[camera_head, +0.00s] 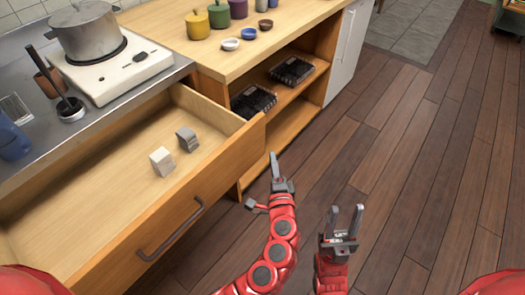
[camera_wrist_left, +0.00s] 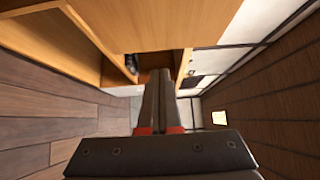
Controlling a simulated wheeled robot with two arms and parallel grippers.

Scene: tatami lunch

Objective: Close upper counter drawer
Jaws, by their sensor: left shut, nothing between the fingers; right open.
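The upper counter drawer (camera_head: 215,160) is pulled far out in the head view, with its dark bar handle (camera_head: 170,231) on the wooden front. A whitish block (camera_head: 161,161) and a grey block (camera_head: 187,139) lie inside it. My left gripper (camera_head: 274,156) is shut and empty, just right of the drawer's near right corner; I cannot tell whether it touches the front. Its closed fingers also show in the left wrist view (camera_wrist_left: 158,80), pointing along wooden panels. My right gripper (camera_head: 346,210) is open and empty, above the floor to the right.
The counter holds a hot plate (camera_head: 105,90) with a grey pot (camera_head: 87,30), several coloured pots and small bowls. Open shelves (camera_head: 292,130) with dark trays stand beside the drawer. The wooden floor (camera_head: 430,170) at right is clear.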

